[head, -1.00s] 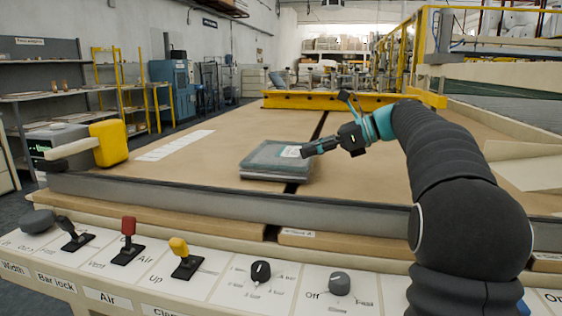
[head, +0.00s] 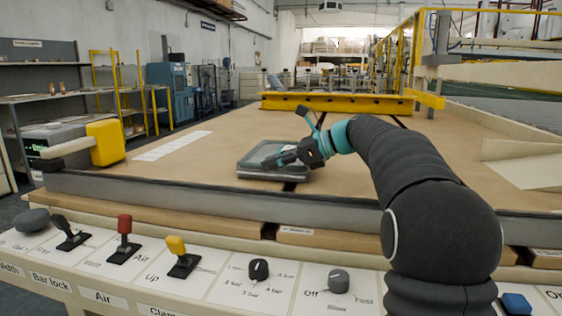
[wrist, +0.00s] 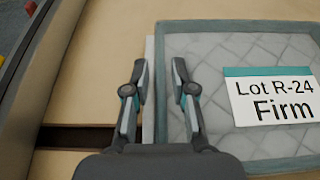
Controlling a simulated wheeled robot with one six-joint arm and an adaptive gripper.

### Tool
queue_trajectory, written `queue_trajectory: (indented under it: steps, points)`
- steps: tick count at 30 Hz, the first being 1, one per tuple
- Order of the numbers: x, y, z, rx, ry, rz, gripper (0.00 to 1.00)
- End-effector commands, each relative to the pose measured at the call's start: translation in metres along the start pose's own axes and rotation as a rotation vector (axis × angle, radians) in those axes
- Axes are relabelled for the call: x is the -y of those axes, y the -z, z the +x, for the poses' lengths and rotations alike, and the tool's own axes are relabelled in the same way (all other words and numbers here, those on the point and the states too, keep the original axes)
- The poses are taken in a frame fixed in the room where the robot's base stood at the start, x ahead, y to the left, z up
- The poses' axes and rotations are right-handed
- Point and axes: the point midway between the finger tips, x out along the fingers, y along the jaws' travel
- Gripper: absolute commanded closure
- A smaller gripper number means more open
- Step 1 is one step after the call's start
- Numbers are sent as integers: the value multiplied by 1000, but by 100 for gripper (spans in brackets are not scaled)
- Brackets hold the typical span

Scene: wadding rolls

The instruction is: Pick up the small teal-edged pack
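The small teal-edged pack (head: 258,170) lies flat on the brown table top near its front edge. In the wrist view the pack (wrist: 200,55) shows grey quilting, a teal border and a white label (wrist: 270,97) reading "Lot R-24 Firm". My gripper (head: 270,163) is over the pack in the head view and hides part of it. In the wrist view my gripper (wrist: 156,70) is open, its fingers on either side of the pack's left edge. One finger is over the bare table side, the other over the pack. I cannot tell whether they touch it.
The brown table (head: 200,150) is broad and mostly clear. A dark slot runs across it beneath the pack. A grey rail (head: 180,196) and a control panel with levers (head: 180,262) stand in front. A yellow-ended machine part (head: 105,143) is at the left; a yellow bar (head: 340,103) lies behind.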

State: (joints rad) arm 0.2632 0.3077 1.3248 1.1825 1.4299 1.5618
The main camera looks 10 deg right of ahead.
Motion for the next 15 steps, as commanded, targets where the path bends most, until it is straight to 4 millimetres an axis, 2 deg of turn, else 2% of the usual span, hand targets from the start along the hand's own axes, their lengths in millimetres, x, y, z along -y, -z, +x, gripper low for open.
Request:
queue_trajectory:
  steps: [3, 6, 15]
  points:
    - [0, 0, 0, 0, 0, 0, 75]
    - [0, 0, -1, 0, 0, 0, 100]
    - [0, 0, -1, 0, 1, 0, 100]
